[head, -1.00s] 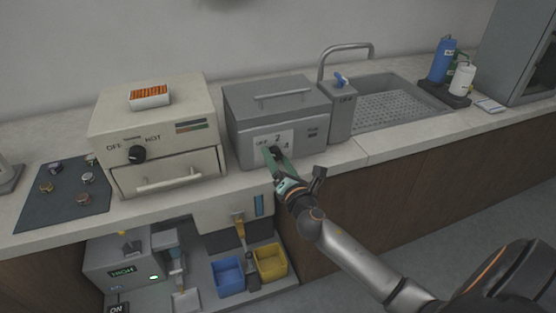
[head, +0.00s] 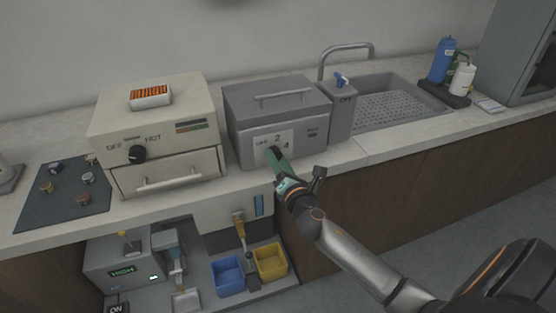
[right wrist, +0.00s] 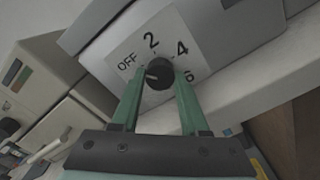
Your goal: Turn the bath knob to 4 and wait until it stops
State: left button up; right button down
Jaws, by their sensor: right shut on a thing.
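The bath is a grey box (head: 250,104) with a lid handle, on the counter. Its white dial plate (head: 261,141) faces the front; the right wrist view shows OFF, 2, 4 and a partly covered further mark. The black bath knob (right wrist: 159,75) sits at the middle of this plate. A small pale mark shows on the knob's left side, toward OFF; its exact setting is hard to read. My right gripper (head: 275,153) is shut on the knob, with one green finger on each side in the right wrist view (right wrist: 160,80). My left gripper is not in view.
A cream oven (head: 157,120) with its own black knob stands left of the bath. A tap unit (head: 341,108) and sink (head: 437,102) are on the right. Below the counter are a blue bin (head: 229,278) and a yellow bin (head: 270,262). The counter front edge runs beneath my right wrist.

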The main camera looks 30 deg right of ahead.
jog(key=m, duration=0.2)
jog(key=shift+m, duration=0.4)
jog(key=m, duration=0.3)
jog(key=shift+m+b, duration=0.3)
jog(key=shift+b, duration=0.1)
jog(key=m, duration=0.5)
jog(key=m+p, duration=0.1)
jog(key=m, duration=0.4)
jog(key=m+p, duration=0.1)
jog(key=m, duration=0.1)
jog(key=shift+m+p, duration=0.3)
jog(key=shift+m, duration=0.1)
jog(key=shift+m+p, duration=0.9)
jog(key=shift+m, duration=1.3)
